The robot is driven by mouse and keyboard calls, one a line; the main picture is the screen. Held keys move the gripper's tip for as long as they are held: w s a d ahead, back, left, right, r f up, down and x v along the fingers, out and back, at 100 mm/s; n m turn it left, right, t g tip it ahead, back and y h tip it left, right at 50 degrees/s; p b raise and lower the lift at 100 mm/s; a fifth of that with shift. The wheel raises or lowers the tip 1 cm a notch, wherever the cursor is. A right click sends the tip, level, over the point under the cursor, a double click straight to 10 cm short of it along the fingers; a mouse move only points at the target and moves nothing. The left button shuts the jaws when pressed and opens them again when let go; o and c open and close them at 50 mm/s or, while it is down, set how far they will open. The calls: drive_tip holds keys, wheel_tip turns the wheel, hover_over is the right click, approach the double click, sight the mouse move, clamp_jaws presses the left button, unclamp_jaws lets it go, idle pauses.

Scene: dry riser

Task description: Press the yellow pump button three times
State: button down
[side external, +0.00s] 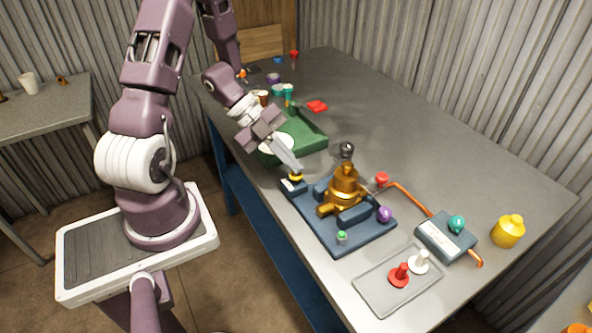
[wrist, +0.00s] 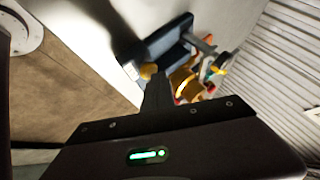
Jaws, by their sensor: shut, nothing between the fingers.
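The yellow pump button (side external: 296,178) sits on a small dark block at the left corner of the blue base plate (side external: 335,247). A brass-coloured pump body (side external: 345,190) stands on the same plate. My gripper (side external: 298,169) is shut and empty, its fingertips right at the top of the yellow button. In the wrist view the fingers (wrist: 158,92) overlap part of the yellow button (wrist: 148,71). I cannot tell whether they touch it or whether it is pressed down.
A green button (side external: 342,237) and a purple knob (side external: 384,214) are on the plate. A grey tray (side external: 372,300) holds red and white pieces. A grey box with a teal knob (side external: 457,225) and a yellow container (side external: 508,231) stand right. A green tray (side external: 310,139) lies behind my gripper.

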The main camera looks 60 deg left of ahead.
sight(292, 173)
drive_tip(key=shift+r, duration=1.1)
wheel_tip(292, 173, up, 5)
idle(2.4)
wheel_tip(292, 173, up, 4)
drive_tip(key=n, duration=1.9)
drive_tip(key=shift+f+t+y, duration=0.1)
drive_tip(key=shift+t+y, duration=0.2)
drive_tip(key=shift+t, duration=0.1)
drive_tip(key=shift+f, duration=0.1)
